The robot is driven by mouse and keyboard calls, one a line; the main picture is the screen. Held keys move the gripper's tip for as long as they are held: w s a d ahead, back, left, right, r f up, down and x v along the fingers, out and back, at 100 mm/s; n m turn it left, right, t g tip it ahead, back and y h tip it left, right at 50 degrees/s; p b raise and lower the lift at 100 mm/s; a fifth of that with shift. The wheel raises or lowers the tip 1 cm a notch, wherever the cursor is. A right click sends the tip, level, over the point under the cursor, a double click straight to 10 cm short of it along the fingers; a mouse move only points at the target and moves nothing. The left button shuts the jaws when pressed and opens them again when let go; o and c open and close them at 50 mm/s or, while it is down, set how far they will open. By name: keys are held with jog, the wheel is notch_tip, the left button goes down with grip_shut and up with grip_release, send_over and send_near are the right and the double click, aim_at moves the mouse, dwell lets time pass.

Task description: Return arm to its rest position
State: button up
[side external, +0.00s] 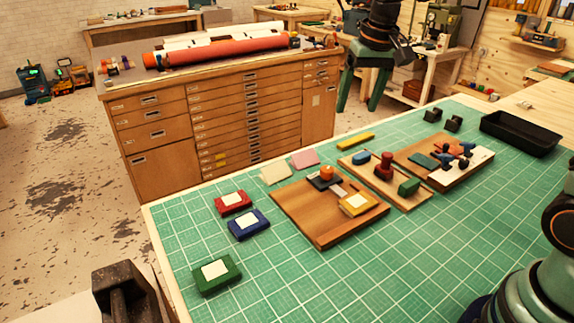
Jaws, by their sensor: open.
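My gripper (358,105) hangs from the top edge of the side external view, with its dark wrist above and two green fingers pointing down. The fingers are apart and nothing shows between them. It appears in front of the back room, beyond the mat's far edge in the picture, and touches nothing that I can see. My base and lower arm show at the lower right; the links between are out of frame. The green cutting mat (330,280) covers the table.
Red (233,202), blue (249,223) and green (216,273) pads lie at left on the mat. A wooden board (310,220) holds a yellow pad (357,203); two more boards stand right of it. A black tray (520,133) lies at far right. The front mat is clear.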

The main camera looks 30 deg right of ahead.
jog(key=s+a+f+n+t, duration=0.1)
jog(key=s+n+t, duration=0.2)
jog(key=s, duration=1.2)
jog(key=shift+s+n, duration=0.3)
jog(key=shift+n, duration=0.2)
